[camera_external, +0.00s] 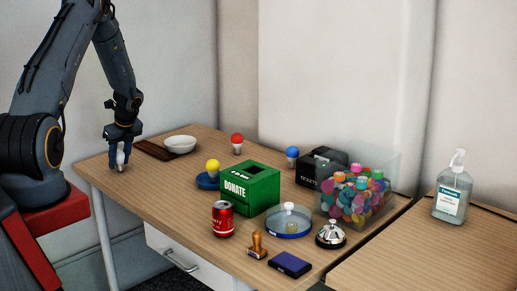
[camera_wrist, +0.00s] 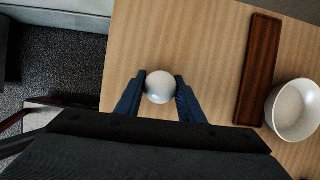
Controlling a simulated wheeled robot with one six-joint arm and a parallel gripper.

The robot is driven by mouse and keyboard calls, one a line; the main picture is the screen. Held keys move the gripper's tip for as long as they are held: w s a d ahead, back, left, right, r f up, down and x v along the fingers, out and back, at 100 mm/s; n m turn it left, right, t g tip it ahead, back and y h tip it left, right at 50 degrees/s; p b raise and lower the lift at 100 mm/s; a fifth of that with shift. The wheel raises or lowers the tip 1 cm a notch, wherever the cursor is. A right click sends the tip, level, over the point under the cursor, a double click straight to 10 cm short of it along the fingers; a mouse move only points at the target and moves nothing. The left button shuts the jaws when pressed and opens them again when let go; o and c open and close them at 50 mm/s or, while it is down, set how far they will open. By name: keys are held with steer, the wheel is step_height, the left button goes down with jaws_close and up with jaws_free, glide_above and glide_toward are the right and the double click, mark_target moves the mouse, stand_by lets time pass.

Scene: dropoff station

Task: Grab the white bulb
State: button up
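The white bulb (camera_wrist: 160,87) is between the two blue fingers of my gripper (camera_wrist: 161,82) in the wrist view. Both fingertips look to be against its round top, with no clear gap on either side. In the external view my gripper (camera_external: 120,147) points straight down at the table's left end. The bulb (camera_external: 121,157) shows as a pale shape between the fingers. Its lower end is at or just above the tabletop; I cannot tell which. The fingers partly hide its sides.
A dark brown tray (camera_external: 153,150) and white bowl (camera_external: 180,144) lie right of my gripper. Farther along the table (camera_external: 165,190) are yellow (camera_external: 213,165), red (camera_external: 237,139) and blue (camera_external: 292,152) bulbs, a green donation box (camera_external: 250,190) and a soda can (camera_external: 222,219). The table's left edge is close.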

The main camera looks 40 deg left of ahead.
steer(key=shift+c, duration=1.4)
